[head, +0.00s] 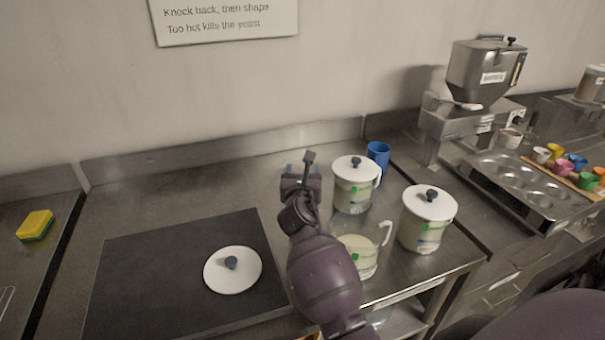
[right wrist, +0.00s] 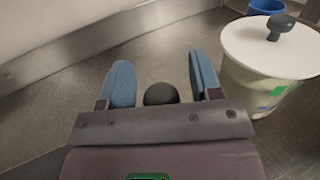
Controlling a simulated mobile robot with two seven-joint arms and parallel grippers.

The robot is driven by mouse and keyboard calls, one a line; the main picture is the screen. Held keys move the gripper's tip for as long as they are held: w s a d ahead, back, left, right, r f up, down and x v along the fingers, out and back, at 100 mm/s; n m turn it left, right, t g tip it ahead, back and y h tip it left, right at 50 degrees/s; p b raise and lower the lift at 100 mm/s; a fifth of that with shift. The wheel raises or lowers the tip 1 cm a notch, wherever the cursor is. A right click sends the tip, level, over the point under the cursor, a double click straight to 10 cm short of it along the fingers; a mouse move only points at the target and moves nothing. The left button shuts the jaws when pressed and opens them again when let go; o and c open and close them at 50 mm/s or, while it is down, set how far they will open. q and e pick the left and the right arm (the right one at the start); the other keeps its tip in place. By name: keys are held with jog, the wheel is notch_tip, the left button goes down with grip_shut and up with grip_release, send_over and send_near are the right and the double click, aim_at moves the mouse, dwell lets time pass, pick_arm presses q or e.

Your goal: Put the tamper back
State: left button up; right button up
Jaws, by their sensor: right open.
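My right gripper (head: 302,169) reaches over the back of the steel counter (head: 215,168), left of a lidded jar. In the right wrist view its two blue fingers (right wrist: 161,84) are spread apart. A dark round top (right wrist: 160,94) shows between them, low near the palm edge. It may be the tamper; its lower part is hidden by my gripper, and I cannot tell whether the fingers touch it. I cannot make out the tamper in the head view, where my gripper and arm cover that spot. My left gripper is not in view.
Two lidded jars (head: 352,193) (head: 424,222), an open jug (head: 357,262) and a blue cup (head: 378,156) stand close on the right. A white lid (head: 232,270) lies on the dark mat (head: 130,265). A steel machine (head: 475,95) is farther right. The back-left counter is clear.

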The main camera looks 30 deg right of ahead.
jog(key=v, duration=1.2)
jog(key=shift+f, duration=0.1)
